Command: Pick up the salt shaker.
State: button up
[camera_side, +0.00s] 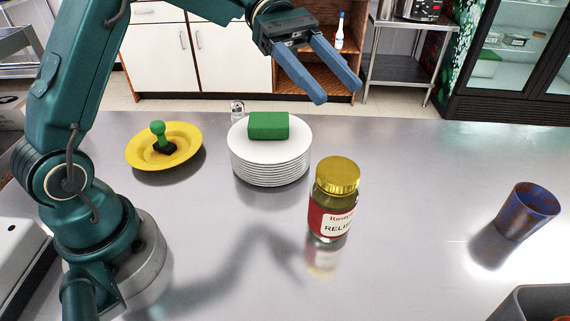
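A small clear shaker with a metallic top, which looks like the salt shaker (237,109), stands on the steel counter (420,200) just behind the left side of a stack of white plates (270,174). The stack hides its lower part. My gripper (338,93) is in the air at the top, to the right of the shaker and well apart from it. Its two blue fingers are spread with nothing between them.
A green block (268,125) lies on the plate stack. A yellow plate (190,139) holds a green-handled object (158,135). A gold-lidded relish jar (334,198) stands at the middle, a blue-brown cup (527,211) at right. A grey bin (535,302) is at lower right.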

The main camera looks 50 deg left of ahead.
jog(key=w+a+f+n+t+y, duration=0.1)
jog(key=a+f+y, duration=0.2)
jog(key=a, duration=0.3)
jog(key=w+a+f+n+t+y, duration=0.1)
jog(key=a+f+t+y, duration=0.1)
jog(key=a+y, duration=0.3)
jog(key=a+f+n+t+y, duration=0.1)
jog(key=a+f+y, duration=0.3)
jog(key=a, duration=0.5)
jog(key=shift+w+f+t+y, duration=0.3)
jog(key=shift+w+f+t, duration=0.1)
jog(key=shift+f, duration=0.15)
jog(key=a+r+t+y, duration=0.2)
jog(key=a+y, duration=0.2)
jog(key=a, duration=0.3)
jog(key=a+r+t+y, duration=0.1)
jog(key=a+r+y, duration=0.2)
jog(key=a, duration=0.4)
jog(key=w+a+r+m+t+y, duration=0.2)
jog(key=a+r+m+t+y, duration=0.15)
jog(key=r+m+t, duration=0.35)
jog(key=m+h, duration=0.9)
jog(key=m, duration=0.3)
send_over(232, 105)
jog(key=s, duration=0.3)
notch_tip(232, 105, down, 17)
jog(key=shift+w+f, duration=0.35)
jog(key=shift+f, duration=0.25)
jog(key=shift+x, duration=3.55)
